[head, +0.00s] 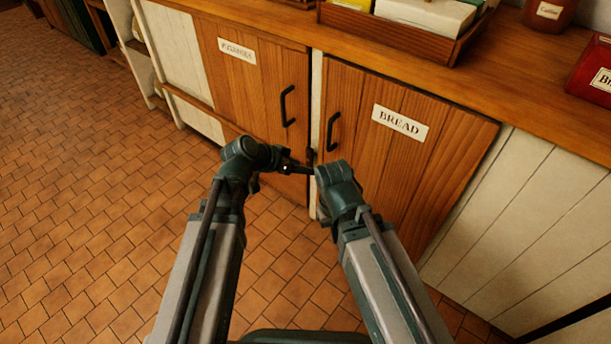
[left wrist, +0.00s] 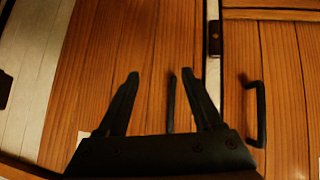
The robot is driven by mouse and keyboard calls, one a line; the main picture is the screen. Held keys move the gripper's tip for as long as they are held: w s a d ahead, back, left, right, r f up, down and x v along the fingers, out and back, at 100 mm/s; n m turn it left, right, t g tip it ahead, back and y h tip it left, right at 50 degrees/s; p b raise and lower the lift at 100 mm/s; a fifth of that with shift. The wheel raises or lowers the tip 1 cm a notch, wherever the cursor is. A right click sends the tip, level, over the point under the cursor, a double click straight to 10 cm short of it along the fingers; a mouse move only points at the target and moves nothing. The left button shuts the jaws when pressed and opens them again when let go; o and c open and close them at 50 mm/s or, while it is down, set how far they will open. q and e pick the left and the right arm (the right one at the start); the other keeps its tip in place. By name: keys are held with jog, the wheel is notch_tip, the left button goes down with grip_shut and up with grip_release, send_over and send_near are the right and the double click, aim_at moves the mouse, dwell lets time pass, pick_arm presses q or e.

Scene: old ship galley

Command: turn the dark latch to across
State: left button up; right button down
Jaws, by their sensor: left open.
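The dark latch (head: 310,157) is on the pale post between two wooden cupboard doors, below the door handles. In the left wrist view the latch (left wrist: 215,38) is a small dark plate lying lengthwise along the post, right of and beyond my fingertips. My left gripper (head: 298,169) is close to the latch in the head view. In the left wrist view the left gripper (left wrist: 159,72) is open, its fingers apart with nothing between them touching. My right arm stands beside it; the right gripper's fingers are hidden.
The left door (head: 245,85) has a dark handle (head: 287,106) and a label. The BREAD door (head: 440,135) has another dark handle (head: 332,131). A wooden counter (head: 520,85) with a box and red containers runs above. The tiled floor (head: 90,190) at left is clear.

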pick_arm(q)
jog(key=w+a+f+t+b, duration=0.55)
jog(key=w+f+b, duration=0.2)
jog(key=b, duration=0.95)
send_near(308, 154)
jog(key=shift+g+h, duration=0.3)
jog(key=shift+g, duration=0.05)
jog(key=x, duration=0.8)
jog(key=shift+w+a, duration=0.1)
jog(key=shift+w, duration=0.2)
pick_arm(e)
notch_tip(308, 154, down, 20)
pick_arm(q)
jog(key=shift+r, duration=0.1)
grip_shut()
